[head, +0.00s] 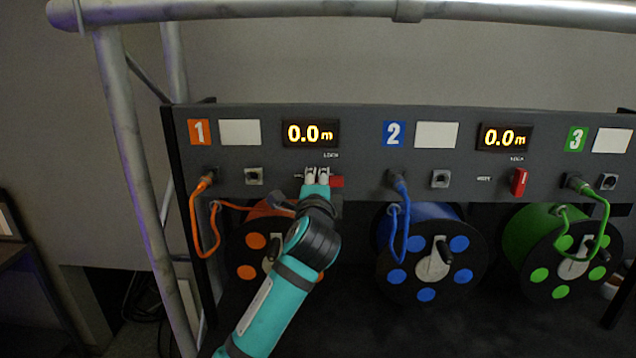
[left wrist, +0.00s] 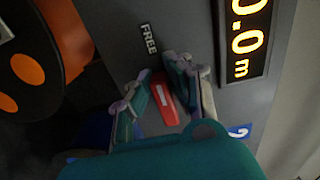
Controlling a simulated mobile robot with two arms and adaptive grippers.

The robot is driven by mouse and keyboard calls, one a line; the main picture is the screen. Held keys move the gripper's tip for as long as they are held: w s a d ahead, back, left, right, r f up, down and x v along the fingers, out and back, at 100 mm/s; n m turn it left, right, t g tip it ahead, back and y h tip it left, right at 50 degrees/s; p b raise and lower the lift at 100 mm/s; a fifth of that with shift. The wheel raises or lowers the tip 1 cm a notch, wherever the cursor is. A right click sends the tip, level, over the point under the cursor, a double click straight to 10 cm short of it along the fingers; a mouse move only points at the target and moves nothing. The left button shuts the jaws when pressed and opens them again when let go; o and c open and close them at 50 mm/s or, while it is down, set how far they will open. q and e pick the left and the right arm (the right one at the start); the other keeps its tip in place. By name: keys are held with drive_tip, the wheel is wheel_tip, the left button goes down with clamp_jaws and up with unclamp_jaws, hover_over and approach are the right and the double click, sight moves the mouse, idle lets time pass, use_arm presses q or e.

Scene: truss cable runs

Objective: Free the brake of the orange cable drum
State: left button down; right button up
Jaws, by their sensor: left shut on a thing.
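The orange cable drum (head: 250,241) hangs under panel section 1, partly hidden behind my left arm. Its brake lever is red (head: 337,182) and sits on the panel below the first 0.0 m display. My left gripper (head: 318,176) is at this lever and hides most of it in the head view. In the left wrist view the red lever (left wrist: 165,104) lies between the two fingers, and my left gripper (left wrist: 163,92) is shut on it. The word FREE shows beside it. The lever's exact angle is hard to tell. My right gripper is not in view.
The blue drum (head: 431,252) and green drum (head: 560,250) hang to the right. A second red lever (head: 519,182) stands upright under LOCK. The orange cable (head: 203,230) and blue cable (head: 401,215) loop in front of the panel. A metal truss frames the left and top.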

use_arm(q)
drive_tip(key=shift+f, duration=0.1)
drive_tip(key=c, duration=1.2)
unclamp_jaws()
drive_tip(key=shift+c, duration=0.2)
drive_tip(key=s, duration=1.2)
